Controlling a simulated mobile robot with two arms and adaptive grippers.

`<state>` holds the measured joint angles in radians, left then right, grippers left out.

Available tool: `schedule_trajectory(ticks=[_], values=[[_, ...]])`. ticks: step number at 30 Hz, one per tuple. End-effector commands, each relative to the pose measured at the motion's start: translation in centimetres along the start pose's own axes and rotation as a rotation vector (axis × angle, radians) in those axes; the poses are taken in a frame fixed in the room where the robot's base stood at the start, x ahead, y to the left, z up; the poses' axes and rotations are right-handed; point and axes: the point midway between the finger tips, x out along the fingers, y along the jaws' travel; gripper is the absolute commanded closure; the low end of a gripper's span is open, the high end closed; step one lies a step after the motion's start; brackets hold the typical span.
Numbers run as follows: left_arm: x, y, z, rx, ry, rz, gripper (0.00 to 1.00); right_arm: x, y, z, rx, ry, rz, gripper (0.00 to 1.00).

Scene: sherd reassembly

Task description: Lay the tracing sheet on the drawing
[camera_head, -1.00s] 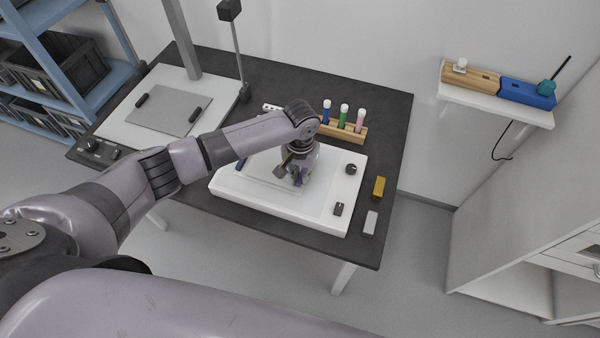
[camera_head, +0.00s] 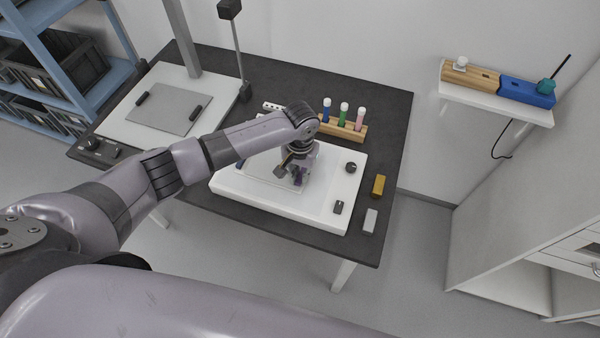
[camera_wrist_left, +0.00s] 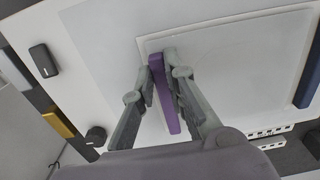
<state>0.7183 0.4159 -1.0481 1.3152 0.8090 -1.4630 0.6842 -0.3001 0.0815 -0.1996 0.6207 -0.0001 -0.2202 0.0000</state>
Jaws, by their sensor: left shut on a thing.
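My left gripper (camera_head: 296,180) is over the white light box (camera_head: 230,185) on the dark table. In the left wrist view its fingers (camera_wrist_left: 166,75) are shut on a purple bar (camera_wrist_left: 165,95). The bar stands at the edge of a pale, see-through rectangular sheet (camera_wrist_left: 235,60), which looks like the tracing sheet. The sheet lies over or just above the light box; I cannot tell whether it touches. A dark blue bar (camera_wrist_left: 308,70) is at its other side. I cannot make out drawing lines; the arm hides part of the box. My right gripper is not in view.
A wooden rack (camera_head: 345,130) with capped tubes stands behind the box. A yellow block (camera_head: 378,186) and a grey block (camera_head: 370,221) lie to its right. A black knob (camera_head: 351,168) and switch (camera_head: 338,207) sit on the box. A copy stand (camera_head: 150,115) is at left.

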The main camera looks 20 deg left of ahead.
Motion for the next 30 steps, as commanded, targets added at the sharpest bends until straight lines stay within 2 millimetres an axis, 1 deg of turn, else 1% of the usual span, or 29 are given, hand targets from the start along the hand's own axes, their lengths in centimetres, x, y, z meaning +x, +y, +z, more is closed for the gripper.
schedule_trajectory(ticks=[8, 18, 26, 27, 30], values=[[-0.03, 0.01, -0.02, 0.0, 0.0, 0.0, 1.0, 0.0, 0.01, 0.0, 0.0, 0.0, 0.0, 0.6], [0.03, 0.03, -0.02, -0.001, 0.0, -0.001, 1.0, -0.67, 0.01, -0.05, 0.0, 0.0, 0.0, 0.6], [0.16, 0.04, -0.04, 0.0, 0.0, -0.001, 1.0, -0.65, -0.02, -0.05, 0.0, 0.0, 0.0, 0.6], [0.16, 0.04, -0.03, 0.0, 0.0, -0.001, 0.86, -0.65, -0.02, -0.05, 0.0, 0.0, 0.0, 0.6], [0.16, 0.03, -0.03, 0.0, 0.0, -0.001, 0.79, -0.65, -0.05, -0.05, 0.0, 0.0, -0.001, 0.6]])
